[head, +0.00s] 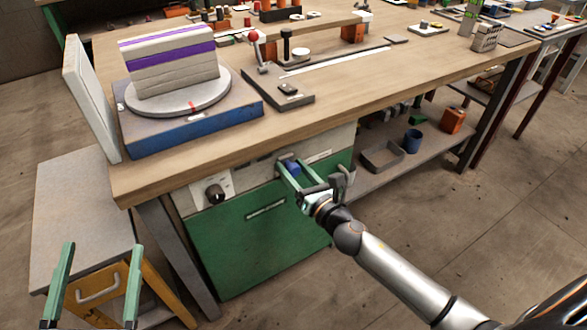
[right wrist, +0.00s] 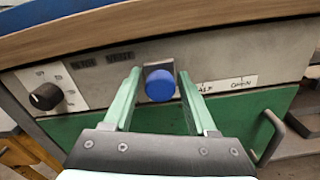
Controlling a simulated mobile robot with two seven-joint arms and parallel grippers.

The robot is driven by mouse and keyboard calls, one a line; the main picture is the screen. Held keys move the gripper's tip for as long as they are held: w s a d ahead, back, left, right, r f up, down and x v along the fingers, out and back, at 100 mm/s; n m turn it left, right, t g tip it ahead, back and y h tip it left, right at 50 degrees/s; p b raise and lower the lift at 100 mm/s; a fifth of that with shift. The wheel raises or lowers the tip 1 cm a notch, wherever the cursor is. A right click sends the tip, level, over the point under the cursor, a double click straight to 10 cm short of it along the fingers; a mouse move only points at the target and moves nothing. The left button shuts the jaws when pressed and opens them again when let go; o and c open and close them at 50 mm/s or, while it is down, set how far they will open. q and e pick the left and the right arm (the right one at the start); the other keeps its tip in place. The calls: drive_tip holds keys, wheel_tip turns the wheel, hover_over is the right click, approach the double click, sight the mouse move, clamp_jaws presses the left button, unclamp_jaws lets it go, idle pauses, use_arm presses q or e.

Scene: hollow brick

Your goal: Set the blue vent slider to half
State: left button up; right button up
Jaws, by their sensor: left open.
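The blue vent slider (right wrist: 160,85) is a round knob on the pale panel under the bench edge. It also shows in the head view (head: 291,166). To its right is a white scale strip (right wrist: 230,84) with OPEN at the right end and a partly hidden label ending in "ALF", nearer the knob. The knob stands left of that label. My right gripper (right wrist: 160,72) is open, with one green finger on each side of the knob and seemingly a narrow gap at both sides. My left gripper (head: 100,258) is open and empty above the stool at lower left.
A black dial (head: 215,194) sits left of the slider. Below is a green door (head: 225,240) with a handle slot. A grey handle (right wrist: 272,135) stands out right of my right gripper. The wooden bench top (head: 330,108) overhangs the panel.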

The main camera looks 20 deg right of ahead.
clamp_jaws()
idle(0.3)
